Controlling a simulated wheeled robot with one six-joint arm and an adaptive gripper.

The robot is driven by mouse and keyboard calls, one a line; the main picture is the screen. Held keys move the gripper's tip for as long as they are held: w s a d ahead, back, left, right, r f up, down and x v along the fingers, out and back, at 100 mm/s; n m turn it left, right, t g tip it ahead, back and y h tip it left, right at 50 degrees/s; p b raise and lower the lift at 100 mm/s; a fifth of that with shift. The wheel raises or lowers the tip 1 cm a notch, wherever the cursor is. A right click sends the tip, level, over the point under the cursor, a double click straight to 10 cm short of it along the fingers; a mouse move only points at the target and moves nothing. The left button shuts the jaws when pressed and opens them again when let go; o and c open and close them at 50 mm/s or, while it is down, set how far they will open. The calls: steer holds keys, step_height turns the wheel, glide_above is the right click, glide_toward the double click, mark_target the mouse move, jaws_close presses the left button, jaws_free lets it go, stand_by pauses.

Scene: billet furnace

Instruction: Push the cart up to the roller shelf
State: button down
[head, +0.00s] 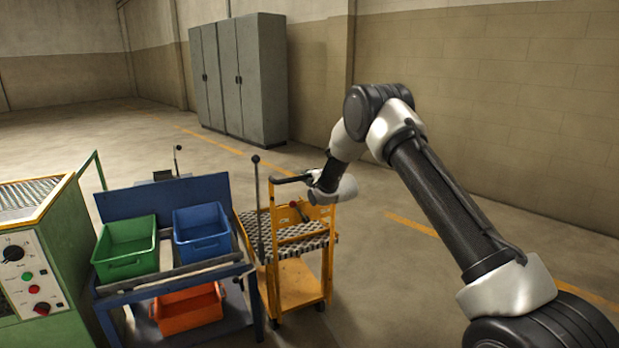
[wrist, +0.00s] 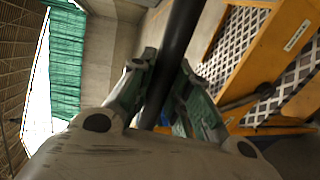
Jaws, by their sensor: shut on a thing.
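The cart (head: 300,285) is yellow-orange, with a checkered top deck and a lower shelf, and stands on casters at the middle of the head view. The wrist view shows part of its orange frame and patterned deck (wrist: 240,45) at the right. My gripper (head: 312,178) is at the cart's upper end. In the wrist view my gripper (wrist: 165,85) is shut around the black handle bar (wrist: 178,50). A blue rack (head: 150,200), likely the roller shelf, stands just left of the cart; any gap between them is hard to see.
The rack carries a green bin (head: 127,248), a blue bin (head: 202,232) and, below, an orange bin (head: 190,308). A green machine (head: 60,240) with control buttons stands at far left. Grey lockers (head: 240,75) stand at the back wall. Floor right of the cart is clear.

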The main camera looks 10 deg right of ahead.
steer(key=shift+w+r, duration=0.15)
steer(key=c, duration=1.3)
jaws_free()
steer(key=v, duration=1.2)
